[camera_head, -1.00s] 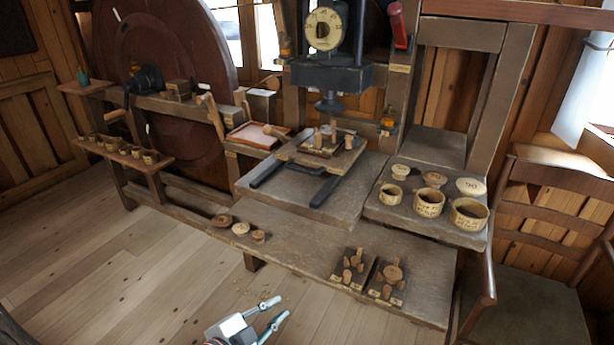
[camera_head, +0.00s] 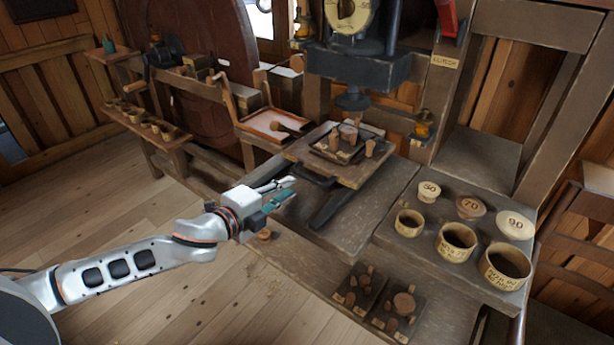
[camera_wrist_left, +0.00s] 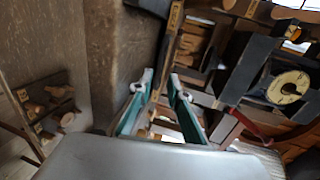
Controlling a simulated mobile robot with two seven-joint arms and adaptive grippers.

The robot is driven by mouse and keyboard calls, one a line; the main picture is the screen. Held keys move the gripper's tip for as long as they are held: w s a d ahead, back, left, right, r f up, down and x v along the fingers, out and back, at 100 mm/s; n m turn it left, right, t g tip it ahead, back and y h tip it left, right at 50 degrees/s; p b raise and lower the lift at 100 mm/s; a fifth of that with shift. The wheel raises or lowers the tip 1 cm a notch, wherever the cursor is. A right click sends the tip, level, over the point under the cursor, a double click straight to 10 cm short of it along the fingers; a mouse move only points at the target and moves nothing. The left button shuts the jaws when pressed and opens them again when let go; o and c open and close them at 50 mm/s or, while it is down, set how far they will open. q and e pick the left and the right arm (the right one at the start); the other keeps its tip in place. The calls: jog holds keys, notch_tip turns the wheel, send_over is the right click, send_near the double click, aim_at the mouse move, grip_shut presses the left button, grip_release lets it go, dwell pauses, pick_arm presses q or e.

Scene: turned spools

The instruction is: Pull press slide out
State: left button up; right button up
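The press slide (camera_head: 350,176) is a wooden board under the press (camera_head: 357,65), in the head view. It carries a dark plate with several small turned wooden pieces. A dark handle bar (camera_head: 313,179) shows at its front-left edge, and a dark rail (camera_head: 335,203) runs forward from beneath it. My left gripper (camera_head: 291,188) is just left of and in front of the handle, its teal fingers pointing toward the slide. Its fingers are apart with nothing visible between them, as the left wrist view (camera_wrist_left: 161,78) also shows. Contact with the handle cannot be made out. My right gripper is out of view.
Several labelled cups and lids (camera_head: 457,241) stand on the right shelf. Two dark plates with wooden pieces (camera_head: 403,303) lie on the front bench. A tray with a mallet (camera_head: 272,124) is left of the slide. The floor (camera_head: 110,215) at left is clear.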

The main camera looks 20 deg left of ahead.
aim_at(306, 178)
pick_arm(q)
jog(key=x, duration=0.7)
grip_shut()
